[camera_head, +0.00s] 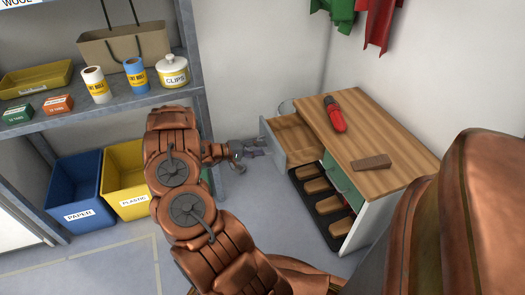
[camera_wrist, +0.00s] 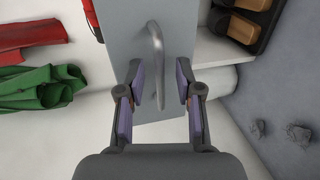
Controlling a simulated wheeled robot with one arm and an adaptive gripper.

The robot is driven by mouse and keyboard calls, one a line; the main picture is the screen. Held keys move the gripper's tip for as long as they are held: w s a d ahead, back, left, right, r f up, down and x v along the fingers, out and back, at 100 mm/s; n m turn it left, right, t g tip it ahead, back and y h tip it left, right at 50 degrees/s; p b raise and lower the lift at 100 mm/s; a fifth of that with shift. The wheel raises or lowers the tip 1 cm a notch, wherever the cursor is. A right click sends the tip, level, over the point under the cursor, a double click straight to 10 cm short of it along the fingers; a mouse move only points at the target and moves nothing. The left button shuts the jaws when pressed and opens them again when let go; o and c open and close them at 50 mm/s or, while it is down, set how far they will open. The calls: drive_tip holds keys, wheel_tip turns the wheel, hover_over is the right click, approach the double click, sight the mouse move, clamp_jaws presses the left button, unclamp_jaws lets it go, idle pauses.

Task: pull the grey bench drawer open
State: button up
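The grey bench drawer (camera_head: 273,146) stands pulled out from the left end of the wooden-topped bench (camera_head: 345,135), and its bare wooden inside shows in the head view. In the wrist view its flat grey front (camera_wrist: 190,30) carries a curved metal bar handle (camera_wrist: 158,60). My gripper (camera_head: 248,150) is just in front of the drawer front in the head view. In the wrist view my gripper (camera_wrist: 160,83) is open, with one finger on each side of the handle's lower part. Gaps show between the handle and both fingers, and it holds nothing.
A red tool (camera_head: 334,114) and a brown block (camera_head: 371,162) lie on top. Shelving with blue (camera_head: 75,185) and yellow bins (camera_head: 125,175) stands left.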

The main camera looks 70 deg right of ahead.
drive_tip(key=shift+x, duration=0.8)
clamp_jaws()
